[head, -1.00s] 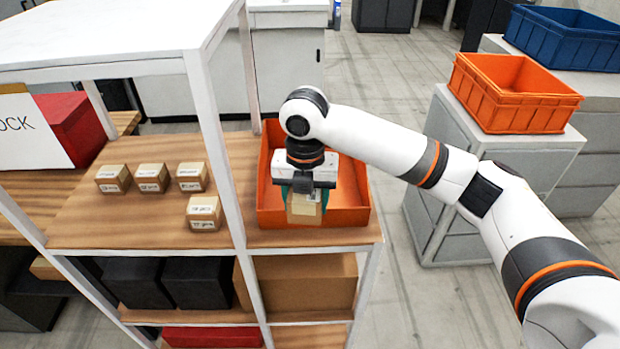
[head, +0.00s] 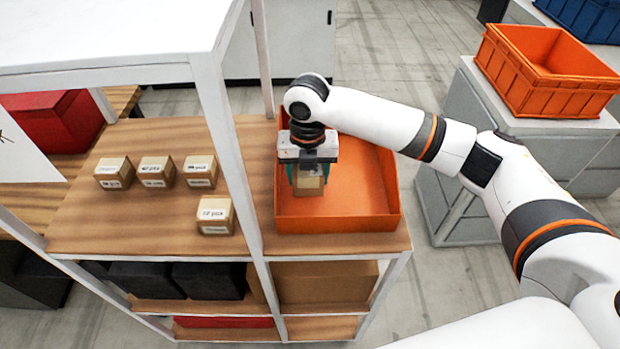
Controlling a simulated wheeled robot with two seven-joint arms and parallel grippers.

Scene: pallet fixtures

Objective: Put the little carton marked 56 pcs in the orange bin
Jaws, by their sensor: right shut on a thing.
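My right gripper (head: 309,172) points down over the orange bin (head: 365,215) on the shelf's top board. It is shut on a little carton (head: 310,185), held between its teal fingers inside the bin's outline. The print on this carton is too small to read, and I cannot tell whether it touches the bin floor. Several similar cartons stand on the wooden board to the left: one in front (head: 215,214) and a row behind it (head: 157,171). My left gripper is not in view.
White shelf posts (head: 233,150) stand between the cartons and the bin. A second orange crate (head: 545,75) sits on a grey cabinet at the right, with a blue crate (head: 585,18) behind. Black boxes (head: 207,280) and a brown box (head: 325,283) fill the lower shelf.

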